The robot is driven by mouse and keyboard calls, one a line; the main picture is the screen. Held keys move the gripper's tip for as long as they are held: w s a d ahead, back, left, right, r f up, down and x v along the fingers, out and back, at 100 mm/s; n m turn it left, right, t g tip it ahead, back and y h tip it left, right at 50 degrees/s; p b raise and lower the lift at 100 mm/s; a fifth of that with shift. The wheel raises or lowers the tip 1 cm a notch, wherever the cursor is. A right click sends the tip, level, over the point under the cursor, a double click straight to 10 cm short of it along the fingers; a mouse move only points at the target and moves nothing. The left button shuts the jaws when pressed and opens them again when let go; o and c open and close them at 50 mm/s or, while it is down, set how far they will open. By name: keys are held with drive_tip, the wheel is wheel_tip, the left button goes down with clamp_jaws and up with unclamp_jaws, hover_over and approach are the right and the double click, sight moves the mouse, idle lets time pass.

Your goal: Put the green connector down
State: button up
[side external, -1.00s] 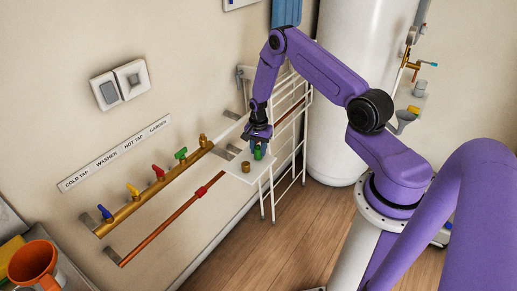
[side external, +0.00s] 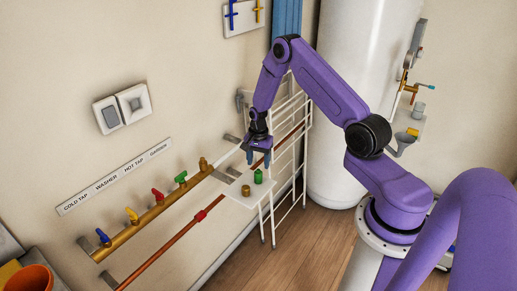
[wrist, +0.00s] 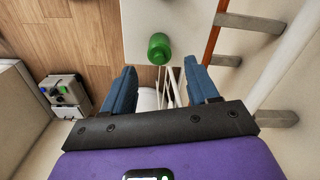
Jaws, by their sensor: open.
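The green connector (side external: 258,177) stands upright on the white shelf top (side external: 240,196), near its right edge. My gripper (side external: 258,160) is above it in the side view, with its blue fingers apart and empty. In the wrist view the green connector (wrist: 159,48) sits near the edge of the white shelf top, beyond the two blue fingertips of my gripper (wrist: 160,80). A gap shows between the connector and the fingers.
A white wire rack (side external: 288,150) is just behind.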

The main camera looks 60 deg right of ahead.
sight(258, 171)
drive_tip(key=s+a+r+n, duration=0.4)
drive_tip(key=a+r+n, duration=0.2)
drive_tip(key=a+r, duration=0.4)
drive_tip(key=s+a+r+n, duration=0.5)
drive_tip(key=a+r+n, duration=0.2)
drive_tip(key=a+r, duration=0.35)
drive_tip(key=s+a+r+n, duration=0.1)
drive_tip(key=s+r+n, duration=0.2)
drive_tip(key=s+n, duration=0.4)
drive_tip(key=s+a+r+n, duration=0.2)
drive_tip(key=s+n, duration=0.5)
drive_tip(key=s, duration=0.9)
drive_tip(key=shift+s+a+r+n, duration=0.15)
drive_tip(key=shift+a+r+n, duration=0.15)
drive_tip(key=shift+r, duration=0.2)
